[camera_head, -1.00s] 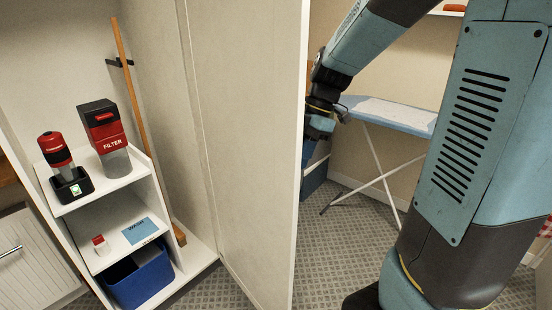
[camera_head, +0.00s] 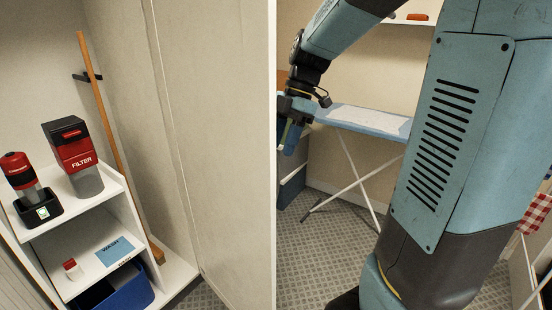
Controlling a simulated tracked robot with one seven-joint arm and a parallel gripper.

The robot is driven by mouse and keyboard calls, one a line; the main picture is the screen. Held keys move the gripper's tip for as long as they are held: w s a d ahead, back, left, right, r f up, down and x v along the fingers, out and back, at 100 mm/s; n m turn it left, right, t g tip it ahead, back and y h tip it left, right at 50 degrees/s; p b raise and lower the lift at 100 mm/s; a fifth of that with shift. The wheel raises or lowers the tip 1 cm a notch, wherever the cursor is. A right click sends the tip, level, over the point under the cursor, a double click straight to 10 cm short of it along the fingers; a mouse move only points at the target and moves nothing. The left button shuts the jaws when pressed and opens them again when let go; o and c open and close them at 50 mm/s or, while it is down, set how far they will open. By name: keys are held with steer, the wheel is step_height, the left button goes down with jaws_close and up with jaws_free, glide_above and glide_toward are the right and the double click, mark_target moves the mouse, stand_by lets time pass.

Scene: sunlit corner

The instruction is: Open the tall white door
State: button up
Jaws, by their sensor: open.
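The tall white door (camera_head: 225,150) stands swung open in the middle of the head view, its free edge running nearly top to bottom. The inside of the tall cabinet shows to its left. My gripper (camera_head: 286,147) is just right of the door's free edge, at about mid-height in the picture. It looks small and partly dark, and its fingers are hard to make out. It is open with nothing seen in it. I cannot tell whether it touches the door. No handle shows on the visible face.
The cabinet holds a white shelf unit (camera_head: 120,187) with a red-black filter box (camera_head: 70,146), a red device (camera_head: 22,172) and a blue bin (camera_head: 125,292). A wooden pole (camera_head: 104,125) leans behind. An ironing board (camera_head: 365,121) stands right of the door. Patterned floor (camera_head: 330,250) lies open before it.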

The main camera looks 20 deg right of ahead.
mark_target(275, 165)
steer(key=v, duration=0.7)
steer(key=shift+r, duration=0.2)
steer(key=shift+d, duration=0.1)
steer(key=x, duration=1.3)
steer(key=shift+f, duration=0.35)
steer(key=shift+r, duration=0.1)
